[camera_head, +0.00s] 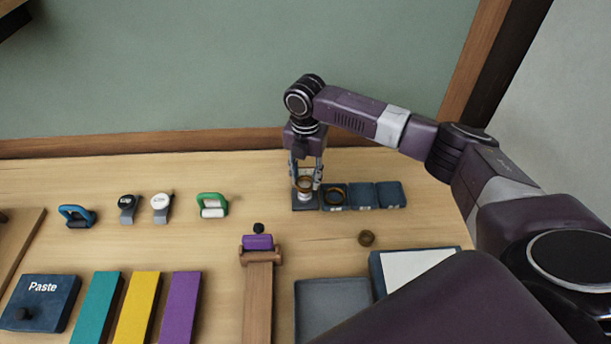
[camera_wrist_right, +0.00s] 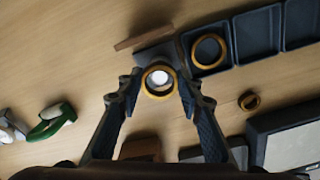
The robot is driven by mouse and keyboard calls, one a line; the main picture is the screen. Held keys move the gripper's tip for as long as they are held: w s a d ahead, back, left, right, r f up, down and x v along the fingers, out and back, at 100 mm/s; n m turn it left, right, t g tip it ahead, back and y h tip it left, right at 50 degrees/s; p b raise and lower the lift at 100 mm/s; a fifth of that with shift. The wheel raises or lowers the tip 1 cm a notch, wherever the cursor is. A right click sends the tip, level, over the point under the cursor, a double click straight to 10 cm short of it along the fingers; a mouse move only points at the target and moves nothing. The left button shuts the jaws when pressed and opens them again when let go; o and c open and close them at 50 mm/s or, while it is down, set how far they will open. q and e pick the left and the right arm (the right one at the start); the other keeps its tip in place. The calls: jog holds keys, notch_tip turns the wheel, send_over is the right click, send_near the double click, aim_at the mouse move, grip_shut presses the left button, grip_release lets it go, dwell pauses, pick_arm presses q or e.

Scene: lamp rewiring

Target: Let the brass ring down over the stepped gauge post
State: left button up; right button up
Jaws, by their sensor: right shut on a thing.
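My right gripper (camera_head: 305,182) is shut on a brass ring (camera_head: 304,184), gripped by its sides between the two fingertips; in the right wrist view the gripper (camera_wrist_right: 160,88) holds the ring (camera_wrist_right: 147,88) level. The white gauge post (camera_head: 305,197) stands on a dark base at the left end of the tray row. Its round white top (camera_wrist_right: 159,77) shows through the ring's hole in the wrist view. The post's lower part shows below the ring. I cannot tell whether the ring is around the post's top or just above it. My left gripper is out of view.
Dark trays (camera_head: 391,195) run to the right of the post; the nearest holds another brass ring (camera_head: 335,197). A smaller brass ring (camera_head: 366,238) lies on the table in front. A green-handled clamp (camera_head: 212,205) is at left. The table between is clear.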

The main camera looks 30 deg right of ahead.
jog(key=shift+f, duration=0.7)
dwell(1.1)
jog(key=o, duration=1.1)
jog(key=shift+o, duration=0.3)
jog(key=o, duration=0.4)
jog(key=shift+r, duration=0.15)
notch_tip(320, 180, up, 6)
jog(key=p, duration=0.6)
jog(key=shift+f, duration=0.25)
jog(key=shift+r, duration=1.15)
